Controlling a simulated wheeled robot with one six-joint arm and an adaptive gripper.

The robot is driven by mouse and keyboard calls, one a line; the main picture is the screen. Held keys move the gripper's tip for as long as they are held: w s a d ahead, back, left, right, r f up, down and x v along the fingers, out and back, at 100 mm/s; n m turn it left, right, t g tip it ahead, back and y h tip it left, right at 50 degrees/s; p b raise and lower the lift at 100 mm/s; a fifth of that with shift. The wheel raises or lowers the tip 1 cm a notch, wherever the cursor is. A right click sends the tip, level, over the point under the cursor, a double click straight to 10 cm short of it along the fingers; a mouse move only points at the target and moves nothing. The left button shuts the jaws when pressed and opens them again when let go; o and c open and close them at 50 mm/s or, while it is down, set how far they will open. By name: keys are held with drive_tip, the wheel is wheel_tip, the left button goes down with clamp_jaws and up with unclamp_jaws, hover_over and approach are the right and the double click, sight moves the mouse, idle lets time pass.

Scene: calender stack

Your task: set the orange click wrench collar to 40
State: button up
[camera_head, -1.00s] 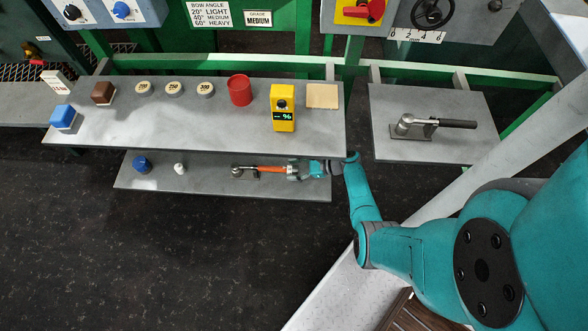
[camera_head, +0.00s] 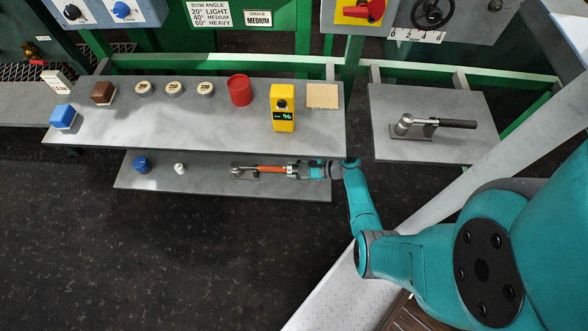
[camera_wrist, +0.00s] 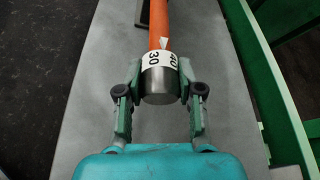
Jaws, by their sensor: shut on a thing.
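The orange click wrench (camera_head: 270,168) lies on the lower grey shelf, its head at the left end. In the wrist view its orange handle (camera_wrist: 161,20) runs away from me to a metal collar (camera_wrist: 159,82) with a white number band (camera_wrist: 158,60). The band shows 30 at the centre-left and another number, turned and hard to read, at the right; a white pointer mark sits above it. My gripper (camera_wrist: 159,88) has one finger on each side of the collar and is shut on it. In the head view my gripper (camera_head: 300,170) is at the wrench's right end.
The lower shelf (camera_head: 215,180) also bears a blue knob-like thing (camera_head: 141,164) and a small white piece (camera_head: 179,168) at left. The upper bench (camera_head: 200,125) overhangs behind, with a yellow meter (camera_head: 283,108) and red cup (camera_head: 240,90).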

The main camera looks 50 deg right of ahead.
drive_tip(key=n+t+h, duration=0.1)
drive_tip(key=n+t, duration=0.1)
drive_tip(key=n, duration=0.1)
drive_tip(key=shift+f+h, duration=0.1)
drive_tip(key=shift+h, duration=0.2)
drive_tip(key=shift+n, duration=0.4)
drive_tip(key=o, duration=1.2)
drive_tip(key=shift+c, duration=0.2)
drive_tip(key=shift+v, duration=3.8)
drive_tip(key=shift+a, duration=0.15)
